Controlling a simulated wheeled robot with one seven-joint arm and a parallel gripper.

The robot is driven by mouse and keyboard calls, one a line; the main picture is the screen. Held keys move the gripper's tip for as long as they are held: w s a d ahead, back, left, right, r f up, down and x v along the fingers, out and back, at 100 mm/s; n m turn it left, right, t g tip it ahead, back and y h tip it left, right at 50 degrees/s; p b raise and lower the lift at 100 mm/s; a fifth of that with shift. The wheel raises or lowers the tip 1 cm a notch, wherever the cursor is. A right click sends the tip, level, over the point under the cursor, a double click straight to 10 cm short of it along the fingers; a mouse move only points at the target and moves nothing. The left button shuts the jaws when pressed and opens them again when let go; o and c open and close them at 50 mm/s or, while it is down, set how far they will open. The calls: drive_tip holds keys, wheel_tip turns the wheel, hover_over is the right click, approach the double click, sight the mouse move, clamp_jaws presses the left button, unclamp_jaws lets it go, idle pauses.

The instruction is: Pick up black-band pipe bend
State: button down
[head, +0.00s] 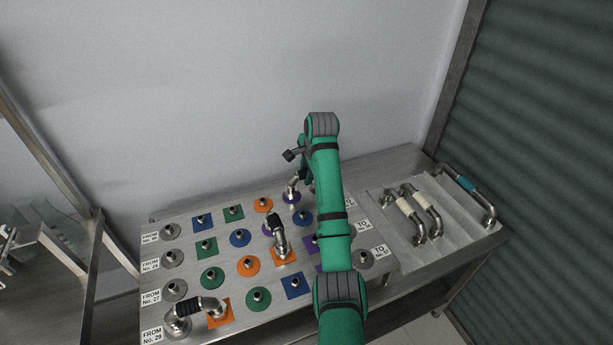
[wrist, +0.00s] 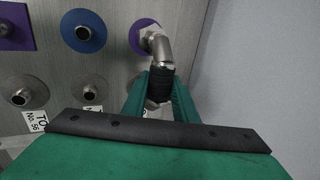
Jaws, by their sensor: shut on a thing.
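A steel pipe bend with a black band (wrist: 161,82) is between the green fingers of my gripper (wrist: 160,92) in the wrist view. The gripper is shut on the band. The bend's bare elbow reaches to the fitting on a purple disc (wrist: 139,31) and looks joined to it. In the head view the bend (head: 293,182) shows at the panel's back edge, and my arm hides the gripper.
The steel panel (head: 180,222) carries several coloured discs and squares with short stubs, and FROM and TO labels. On the right a ridged tray (head: 450,222) holds two cream-band bends (head: 410,207) and a teal-band bend (head: 467,184). A wall stands close behind.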

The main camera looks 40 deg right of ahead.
drive_tip(key=s+a+r, duration=0.2)
drive_tip(key=s+r, duration=0.4)
drive_tip(key=s+a+r, duration=0.2)
drive_tip(key=s+r, duration=0.4)
drive_tip(key=s, duration=0.1)
drive_tip(key=shift+a+r, duration=0.2)
drive_tip(key=shift+a, duration=0.2)
drive_tip(key=shift+s, duration=0.1)
idle(0.7)
